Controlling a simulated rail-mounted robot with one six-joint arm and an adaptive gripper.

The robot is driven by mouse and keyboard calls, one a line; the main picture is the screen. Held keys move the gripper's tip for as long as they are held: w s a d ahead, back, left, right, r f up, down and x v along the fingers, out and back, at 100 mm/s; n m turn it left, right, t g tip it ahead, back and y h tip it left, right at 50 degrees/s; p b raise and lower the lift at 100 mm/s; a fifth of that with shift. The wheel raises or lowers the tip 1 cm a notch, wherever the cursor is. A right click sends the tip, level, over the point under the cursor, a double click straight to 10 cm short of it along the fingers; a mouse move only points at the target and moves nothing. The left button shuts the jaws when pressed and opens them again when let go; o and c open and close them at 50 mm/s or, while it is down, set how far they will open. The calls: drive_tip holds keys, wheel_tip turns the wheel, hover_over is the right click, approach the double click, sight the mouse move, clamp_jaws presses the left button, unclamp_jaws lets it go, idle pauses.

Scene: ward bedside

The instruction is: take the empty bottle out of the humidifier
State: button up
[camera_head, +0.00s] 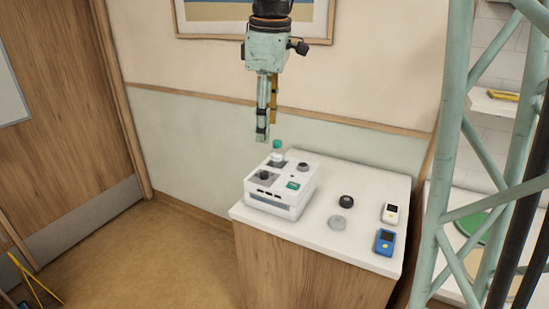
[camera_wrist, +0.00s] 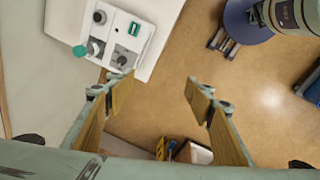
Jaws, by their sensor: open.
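The humidifier (camera_head: 281,190) is a white box with dark wells in its top and a green display, standing on the left of the bedside cabinet top. A clear bottle with a green cap (camera_head: 277,152) stands upright at its back well; the cap also shows in the wrist view (camera_wrist: 80,51). I cannot tell whether the bottle is empty. The humidifier (camera_wrist: 75,25) is at the upper left of the wrist view. My gripper (camera_head: 262,138) hangs above and slightly left of the bottle, apart from it. In the wrist view its fingers (camera_wrist: 158,85) are spread with nothing between them.
On the cabinet top (camera_head: 318,175) lie a black knob (camera_head: 346,201), a grey knob (camera_head: 337,223), a white device (camera_head: 390,213) and a blue device (camera_head: 384,242). A green lattice column (camera_head: 465,150) stands at the right. Floor (camera_head: 150,250) is open to the left.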

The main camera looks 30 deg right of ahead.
drive_tip(key=w+d+f+n+g+p, duration=0.1)
drive_tip(key=w+d+f+n+p, duration=0.1)
drive_tip(key=w+d, duration=0.35)
drive_tip(key=w+d+f+n+p, duration=0.2)
drive_tip(key=w, duration=0.6)
drive_tip(key=n+p, duration=0.4)
drive_tip(key=n, duration=0.1)
hover_over(277, 141)
drive_tip(key=shift+g, duration=0.4)
wheel_tip(277, 141, down, 8)
drive_tip(key=shift+s+f, duration=0.1)
drive_tip(key=shift+f, duration=0.25)
drive_tip(key=shift+f, duration=0.1)
drive_tip(key=shift+f, duration=4.2)
drive_tip(key=shift+f, duration=0.1)
drive_tip(key=shift+d+f, duration=0.15)
drive_tip(key=shift+f, duration=2.35)
drive_tip(key=shift+c, duration=0.5)
drive_tip(key=c, duration=0.8)
